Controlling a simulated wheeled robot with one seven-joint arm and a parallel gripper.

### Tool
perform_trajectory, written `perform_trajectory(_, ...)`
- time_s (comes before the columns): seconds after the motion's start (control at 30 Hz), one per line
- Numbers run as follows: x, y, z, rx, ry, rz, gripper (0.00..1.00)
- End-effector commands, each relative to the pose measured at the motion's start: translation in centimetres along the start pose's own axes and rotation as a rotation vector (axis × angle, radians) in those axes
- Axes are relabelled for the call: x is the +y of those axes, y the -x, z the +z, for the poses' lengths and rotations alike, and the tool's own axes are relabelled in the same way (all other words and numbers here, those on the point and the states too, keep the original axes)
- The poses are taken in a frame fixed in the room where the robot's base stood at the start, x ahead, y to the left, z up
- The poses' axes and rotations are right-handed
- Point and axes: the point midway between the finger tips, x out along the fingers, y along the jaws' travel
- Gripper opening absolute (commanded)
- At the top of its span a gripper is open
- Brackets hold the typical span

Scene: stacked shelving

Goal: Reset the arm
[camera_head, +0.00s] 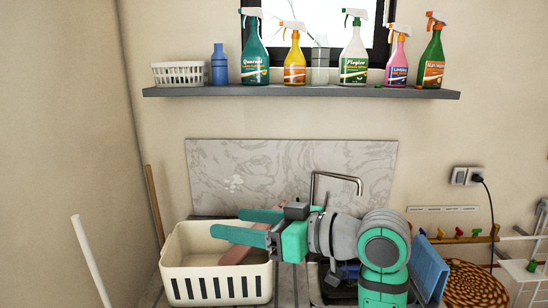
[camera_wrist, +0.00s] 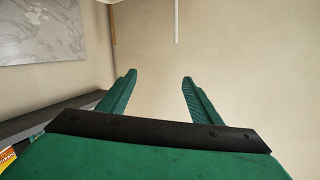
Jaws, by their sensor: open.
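My gripper (camera_head: 227,222) points left over the white slotted basket (camera_head: 215,287) in the head view. Its two green fingers are spread wide apart. In the wrist view my gripper (camera_wrist: 160,76) shows open fingers with only bare wall between them. A long pinkish-brown item (camera_head: 238,252) lies at the basket, partly hidden behind the fingers; whether it rests inside or across it I cannot tell. My arm reaches in from the lower right, in front of the sink area.
A grey wall shelf (camera_head: 300,91) above holds several spray bottles, a blue bottle (camera_head: 219,65) and a small white basket (camera_head: 179,74). A faucet (camera_head: 338,178) stands behind my arm. A blue cloth (camera_head: 430,268) and a round woven mat (camera_head: 472,284) are at right.

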Motion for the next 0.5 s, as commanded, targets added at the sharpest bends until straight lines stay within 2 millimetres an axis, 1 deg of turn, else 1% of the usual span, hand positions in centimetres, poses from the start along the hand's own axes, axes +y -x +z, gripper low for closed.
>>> perform_trajectory(0.03,0.6,-0.9,1.0,0.031,-0.035,0.003,0.59)
perform_trajectory(0.2,3.0,-3.1,4.2,0.155,-0.148,0.054,0.59)
perform_trajectory(0.37,5.3,-4.3,7.9,0.257,-0.25,0.129,0.59)
perform_trajectory(0.5,7.0,-5.0,11.7,0.331,-0.331,0.205,0.59)
